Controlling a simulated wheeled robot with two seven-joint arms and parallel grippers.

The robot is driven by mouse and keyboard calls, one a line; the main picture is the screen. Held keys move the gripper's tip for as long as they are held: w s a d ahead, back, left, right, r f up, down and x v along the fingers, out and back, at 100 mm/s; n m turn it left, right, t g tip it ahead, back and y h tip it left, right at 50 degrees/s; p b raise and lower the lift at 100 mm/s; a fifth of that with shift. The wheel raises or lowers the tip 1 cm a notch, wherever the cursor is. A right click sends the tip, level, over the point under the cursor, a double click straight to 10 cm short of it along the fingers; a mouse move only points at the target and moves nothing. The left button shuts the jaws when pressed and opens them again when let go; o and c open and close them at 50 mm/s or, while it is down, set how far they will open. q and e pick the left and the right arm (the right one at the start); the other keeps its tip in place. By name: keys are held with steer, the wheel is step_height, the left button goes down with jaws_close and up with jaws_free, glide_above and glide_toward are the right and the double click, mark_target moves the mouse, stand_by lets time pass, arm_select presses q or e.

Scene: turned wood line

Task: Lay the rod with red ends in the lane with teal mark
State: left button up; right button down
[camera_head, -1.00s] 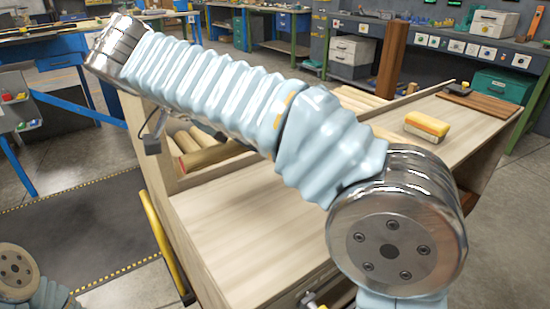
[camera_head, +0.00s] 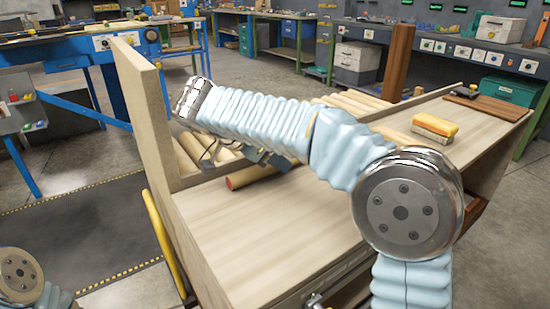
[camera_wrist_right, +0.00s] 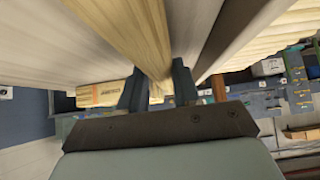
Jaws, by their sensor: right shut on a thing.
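The rod with red ends (camera_head: 255,174) shows in the head view as pale wood with one red end at its left; the far end is hidden behind my right arm. My right gripper (camera_head: 268,157) is shut on it, over the bench's left part. In the right wrist view the rod (camera_wrist_right: 135,38) runs between the two dark fingers of the gripper (camera_wrist_right: 156,86). The teal lane mark is not visible. Of my left arm only a part shows at the bottom left; its gripper is out of view.
Several plain rods (camera_head: 190,152) lie behind my right arm, with more (camera_head: 355,103) beyond. A tall wooden board (camera_head: 145,110) stands at the bench's left edge. A yellow-topped block (camera_head: 434,127) lies at the right. The bench front (camera_head: 270,225) is bare.

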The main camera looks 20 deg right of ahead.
steer(key=shift+f, duration=0.15)
steer(key=c, duration=0.8)
jaws_free()
